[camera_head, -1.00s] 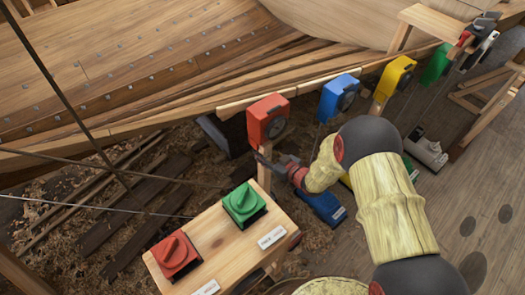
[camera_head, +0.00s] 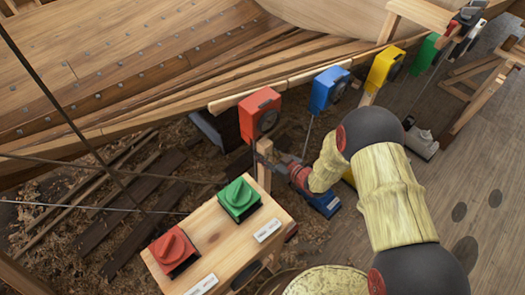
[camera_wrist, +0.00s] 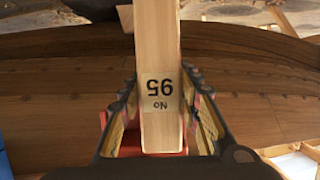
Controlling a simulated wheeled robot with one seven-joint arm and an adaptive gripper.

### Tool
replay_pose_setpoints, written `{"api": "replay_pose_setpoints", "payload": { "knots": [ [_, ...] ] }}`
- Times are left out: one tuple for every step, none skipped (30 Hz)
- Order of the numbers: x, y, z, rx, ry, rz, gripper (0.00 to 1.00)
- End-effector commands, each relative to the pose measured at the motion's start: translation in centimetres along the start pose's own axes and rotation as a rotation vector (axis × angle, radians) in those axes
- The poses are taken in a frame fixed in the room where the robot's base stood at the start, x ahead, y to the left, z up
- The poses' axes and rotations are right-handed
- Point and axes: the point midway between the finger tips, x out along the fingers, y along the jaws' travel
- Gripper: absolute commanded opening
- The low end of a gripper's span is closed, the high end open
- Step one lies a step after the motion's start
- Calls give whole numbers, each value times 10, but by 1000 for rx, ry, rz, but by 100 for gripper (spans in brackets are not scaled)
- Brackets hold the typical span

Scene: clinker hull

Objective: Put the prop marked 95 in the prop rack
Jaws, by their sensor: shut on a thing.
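The prop marked 95 is a pale wooden post (camera_head: 264,167), upright below a red box with a dark round face (camera_head: 259,113) at the hull's edge. I cannot make out the prop rack with certainty.
Blue (camera_head: 329,88), yellow (camera_head: 385,66) and green (camera_head: 425,53) boxes follow along the hull (camera_head: 130,75). A wooden bench (camera_head: 222,240) with red and green knobs stands close in front. A wooden frame (camera_head: 488,88) stands at the right; open floor (camera_head: 480,180) lies below it.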

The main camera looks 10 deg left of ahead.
Motion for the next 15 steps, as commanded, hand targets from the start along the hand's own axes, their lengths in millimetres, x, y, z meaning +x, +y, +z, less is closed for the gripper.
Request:
{"api": "replay_pose_setpoints", "payload": {
  "knots": [
    [-2,1,-2,-1,3,1,0],
    [-3,1,-1,-1,4,1,0],
    [-5,1,0,-1,4,1,0],
    [-6,1,0,-1,4,1,0],
    [-7,1,0,-1,3,1,0],
    [-9,1,1,0,3,0,0],
    [-10,0,2,0,3,0,0],
    [-11,0,2,0,3,0,0],
    [-13,0,3,0,3,0,0],
    [-14,0,3,0,3,0,0],
    [-15,0,4,0,2,0,0],
    [-16,0,4,0,3,0,0],
    [-16,0,4,0,3,0,0],
    [-17,0,4,0,3,0,0],
    [-18,0,4,-1,3,0,0]
  ]
}}
